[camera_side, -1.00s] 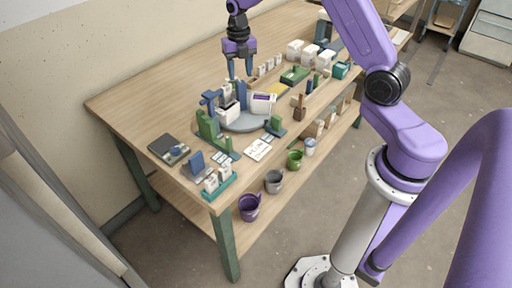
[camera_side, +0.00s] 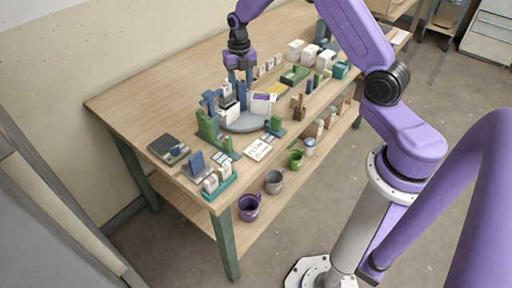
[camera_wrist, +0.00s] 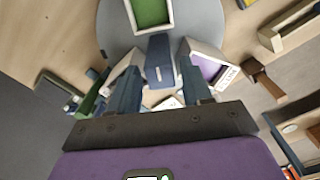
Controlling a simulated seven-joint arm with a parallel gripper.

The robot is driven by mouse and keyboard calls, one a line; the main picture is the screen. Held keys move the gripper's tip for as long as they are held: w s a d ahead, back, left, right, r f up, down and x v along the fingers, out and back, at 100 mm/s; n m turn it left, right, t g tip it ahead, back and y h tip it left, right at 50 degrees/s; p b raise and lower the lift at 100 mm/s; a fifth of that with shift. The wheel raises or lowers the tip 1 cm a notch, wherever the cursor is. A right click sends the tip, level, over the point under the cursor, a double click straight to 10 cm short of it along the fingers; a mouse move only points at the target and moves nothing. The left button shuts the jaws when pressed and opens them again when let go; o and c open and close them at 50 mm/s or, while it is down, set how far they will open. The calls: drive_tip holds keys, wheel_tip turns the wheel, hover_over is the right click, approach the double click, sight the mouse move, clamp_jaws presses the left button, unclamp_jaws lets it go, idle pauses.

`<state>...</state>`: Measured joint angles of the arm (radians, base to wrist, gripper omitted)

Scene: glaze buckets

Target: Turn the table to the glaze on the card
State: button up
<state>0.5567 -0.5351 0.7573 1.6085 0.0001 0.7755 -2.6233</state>
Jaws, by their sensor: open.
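The grey round turntable (camera_side: 246,126) stands on the wooden table and also shows in the wrist view (camera_wrist: 111,30). It carries white boxes: one with a purple panel (camera_side: 263,103), seen in the wrist view with a purple inside (camera_wrist: 210,69), and one with a green inside (camera_wrist: 152,12). A blue upright post (camera_wrist: 160,58) stands among them. My gripper (camera_side: 239,81) is open above the turntable, its fingers on either side of the post, apart from it as far as I can see. The white card (camera_side: 257,149) lies in front; its writing is too small to read.
A green stand (camera_side: 207,127) is left of the turntable, and a small green block (camera_side: 275,126) is at its right front. A teal tray (camera_side: 220,186) sits near the front corner. The back left tabletop is clear.

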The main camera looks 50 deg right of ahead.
clamp_jaws()
drive_tip(key=m, duration=0.8)
idle(0.3)
drive_tip(key=shift+m, duration=0.6)
drive_tip(key=m, duration=0.6)
drive_tip(key=shift+m, duration=0.4)
